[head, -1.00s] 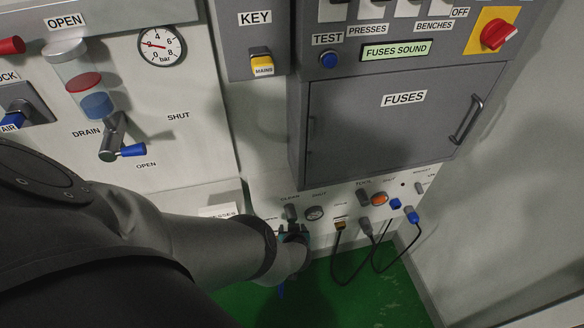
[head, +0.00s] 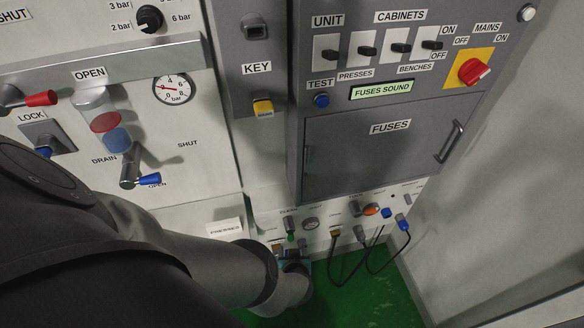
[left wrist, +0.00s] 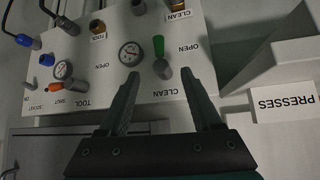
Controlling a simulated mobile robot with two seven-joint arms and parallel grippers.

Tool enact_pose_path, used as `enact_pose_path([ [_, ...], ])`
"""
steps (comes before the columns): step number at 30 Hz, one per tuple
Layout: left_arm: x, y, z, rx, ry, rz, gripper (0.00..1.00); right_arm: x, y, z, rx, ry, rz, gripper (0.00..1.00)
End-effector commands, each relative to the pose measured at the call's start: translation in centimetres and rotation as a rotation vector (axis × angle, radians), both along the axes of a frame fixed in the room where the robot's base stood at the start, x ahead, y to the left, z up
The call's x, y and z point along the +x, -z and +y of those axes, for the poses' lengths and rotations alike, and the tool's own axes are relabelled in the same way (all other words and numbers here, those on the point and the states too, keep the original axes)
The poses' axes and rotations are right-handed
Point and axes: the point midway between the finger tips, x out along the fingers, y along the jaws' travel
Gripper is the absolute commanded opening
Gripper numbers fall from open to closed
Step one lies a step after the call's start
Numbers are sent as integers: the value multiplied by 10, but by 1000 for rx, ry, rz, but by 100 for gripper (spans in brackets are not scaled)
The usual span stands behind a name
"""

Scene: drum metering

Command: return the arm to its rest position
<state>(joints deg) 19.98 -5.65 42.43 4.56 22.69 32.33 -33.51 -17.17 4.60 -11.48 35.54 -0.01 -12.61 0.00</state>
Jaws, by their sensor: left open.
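My left arm (head: 215,262) reaches in from the left in the head view, down to a low panel. My left gripper (head: 292,256) is at its end, small and partly hidden by the wrist. In the left wrist view the gripper (left wrist: 162,98) has its two dark fingers apart with nothing between them. A valve with a green handle (left wrist: 158,46), near the CLEAN and OPEN labels, lies beyond the fingertips. The green handle (head: 290,236) also shows just above the gripper in the head view. My right gripper is not in view.
A grey FUSES cabinet (head: 345,160) stands above the low panel. Cables with plugs (head: 404,224) hang to the right of the gripper. A drain lever (head: 130,168) and a PRESSES sign (head: 225,227) are near the arm. The green floor (head: 370,295) is open below.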

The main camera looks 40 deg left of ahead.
Motion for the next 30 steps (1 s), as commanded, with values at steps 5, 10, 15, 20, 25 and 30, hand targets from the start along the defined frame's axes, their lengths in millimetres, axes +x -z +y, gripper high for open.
enact_pose_path([
  [5, -3, -3, -2, 1, 1, 0, 66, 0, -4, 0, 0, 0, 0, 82],
  [10, -3, -3, -2, 1, 1, 0, 66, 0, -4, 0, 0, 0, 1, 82],
  [15, -3, -3, -2, 1, 1, 0, 66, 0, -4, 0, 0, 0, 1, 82],
  [20, -3, -3, -2, 1, 1, 0, 66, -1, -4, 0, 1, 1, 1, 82],
  [25, -12, 17, 3, 4, 45, 13, 66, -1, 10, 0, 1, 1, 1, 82],
  [30, -46, 78, 10, -6, 198, 76, 66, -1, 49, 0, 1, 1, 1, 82],
])
